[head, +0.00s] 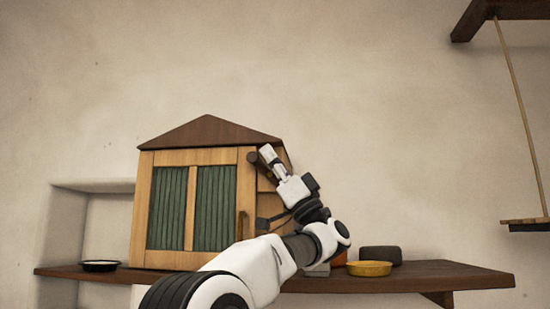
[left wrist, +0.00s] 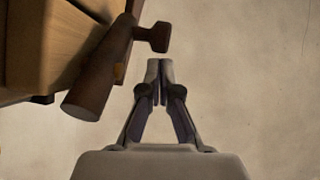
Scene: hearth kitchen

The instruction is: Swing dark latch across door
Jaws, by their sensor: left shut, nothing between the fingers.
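The wooden cabinet (head: 145,205) stands on a shelf, with its green-panelled door (head: 190,205) facing me. The dark latch (head: 254,158) is at the upper right of the door, partly hidden by my left gripper (head: 267,153). In the left wrist view the latch (left wrist: 103,70) is a thick dark bar lying tilted along the cabinet edge, with a short peg (left wrist: 151,36) sticking out. My left gripper (left wrist: 160,68) is shut and empty, its tips just below the peg with a small gap in the picture. My right gripper is not in view.
The dark shelf (head: 440,276) carries a dark dish (head: 99,265) at left. A yellow bowl (head: 369,268) and a dark grey block (head: 380,253) stand at right, near my arm. A hanging wooden shelf (head: 525,221) is at far right. The wall above the cabinet is clear.

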